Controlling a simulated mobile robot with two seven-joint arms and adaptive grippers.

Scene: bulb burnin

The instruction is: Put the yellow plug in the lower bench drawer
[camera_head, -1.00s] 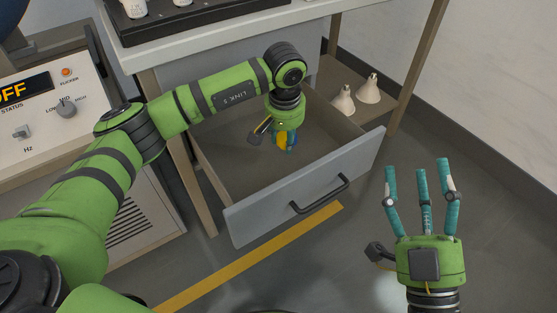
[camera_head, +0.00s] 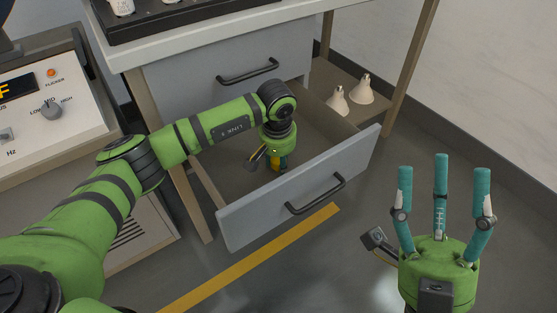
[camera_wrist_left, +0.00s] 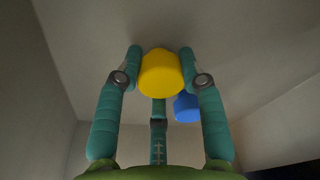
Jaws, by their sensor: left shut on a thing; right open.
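The yellow plug (camera_wrist_left: 160,73) is gripped between the fingers of my left gripper (camera_wrist_left: 160,70) in the left wrist view. In the head view my left gripper (camera_head: 279,163) points down inside the open lower bench drawer (camera_head: 299,202), and only a sliver of yellow shows between its fingers. I cannot tell whether the plug touches the drawer floor. A blue object (camera_wrist_left: 187,108) shows just beyond the plug in the left wrist view. My right gripper (camera_head: 442,180) is open and empty, in front of the drawer to the right.
The upper drawer (camera_head: 225,75) is closed above. Two pale bulbs (camera_head: 338,100) (camera_head: 364,90) stand on the shelf right of the drawer. A control panel (camera_head: 50,110) with a knob stands at left. A yellow stripe (camera_head: 250,262) crosses the open floor in front.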

